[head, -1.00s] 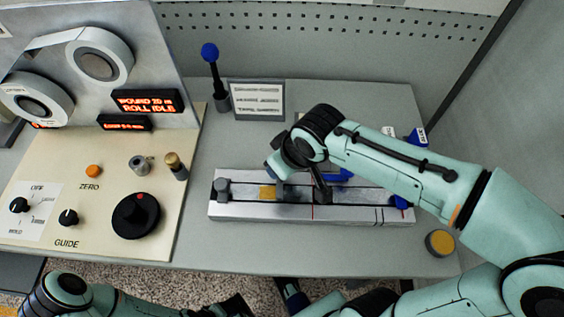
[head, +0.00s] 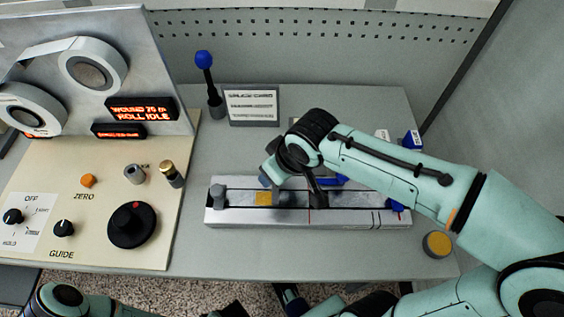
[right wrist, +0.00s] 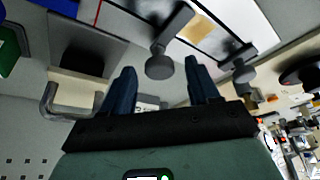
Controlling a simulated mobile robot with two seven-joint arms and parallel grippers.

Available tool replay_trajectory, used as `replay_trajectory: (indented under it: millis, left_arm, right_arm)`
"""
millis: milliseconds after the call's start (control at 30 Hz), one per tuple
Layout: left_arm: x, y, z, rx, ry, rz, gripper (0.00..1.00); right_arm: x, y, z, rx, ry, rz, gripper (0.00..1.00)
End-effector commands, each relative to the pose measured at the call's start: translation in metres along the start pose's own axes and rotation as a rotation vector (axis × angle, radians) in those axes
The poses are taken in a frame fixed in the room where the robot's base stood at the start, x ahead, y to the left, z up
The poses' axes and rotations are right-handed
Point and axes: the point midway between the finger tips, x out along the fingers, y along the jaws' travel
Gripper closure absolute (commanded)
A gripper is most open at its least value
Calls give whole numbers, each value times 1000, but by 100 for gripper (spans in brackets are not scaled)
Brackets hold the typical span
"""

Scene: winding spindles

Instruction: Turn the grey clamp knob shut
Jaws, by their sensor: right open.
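Two grey knobs show in the right wrist view. The nearer one (right wrist: 159,67) lies between my right fingers' lines, beyond their tips as pictured. The other (right wrist: 244,73) is to the right. In the head view a grey knob (head: 219,194) stands at the left end of a long pale rail fixture (head: 240,217). My right gripper (right wrist: 160,75) is open above the fixture, with no visible contact; its arm hides part of the fixture in the head view. My left arm (head: 62,298) is at the bottom left; its fingers cannot be made out.
A control panel (head: 95,195) with a black dial (head: 132,225) and small knobs stands left. Behind the fixture are a blue-topped lever (head: 205,65) and a label card (head: 252,104). A yellow-topped button (head: 437,244) is at the right table edge.

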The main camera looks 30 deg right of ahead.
Motion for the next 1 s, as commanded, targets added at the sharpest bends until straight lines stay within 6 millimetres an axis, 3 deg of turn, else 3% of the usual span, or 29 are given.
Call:
replay_trajectory:
  millis: [600, 800, 1000]
  left_arm:
    - [-16, 3, 10, -3, -30, -6, 57]
    - [-17, 2, 11, -3, -33, -7, 57]
    - [-17, 2, 11, -3, -33, -7, 57]
  right_arm:
    - [-117, 0, -1, 1, 6, 1, 40]
    - [-131, 0, 0, 0, 2, 0, 40]
    - [-132, 0, 0, 0, 2, 0, 40]
